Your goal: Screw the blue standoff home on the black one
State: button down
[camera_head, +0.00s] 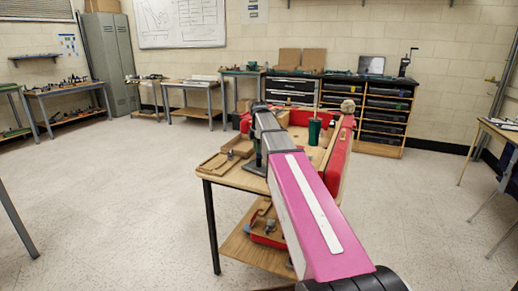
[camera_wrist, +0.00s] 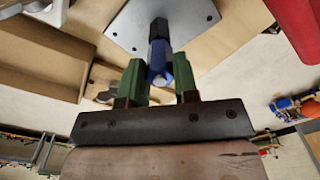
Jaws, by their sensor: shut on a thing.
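In the wrist view, my gripper (camera_wrist: 159,74) has its green fingers shut on the blue standoff (camera_wrist: 158,55), one finger on each side. The black standoff (camera_wrist: 158,28) stands on a grey metal plate (camera_wrist: 190,22). The blue standoff lines up with the black one and their ends appear to meet. Whether any gap or thread shows between them I cannot tell. In the head view my arm covers much of the work table (camera_head: 228,178), and the standoffs cannot be made out there.
A brown tray (camera_head: 222,163) lies to the left. A lower shelf (camera_head: 250,250) holds red and brown parts. The floor left of the table is clear.

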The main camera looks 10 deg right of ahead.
jog(key=shift+m, duration=1.1)
jog(key=m, duration=0.3)
jog(key=shift+m, duration=0.8)
jog(key=m, duration=0.3)
jog(key=shift+m, duration=0.8)
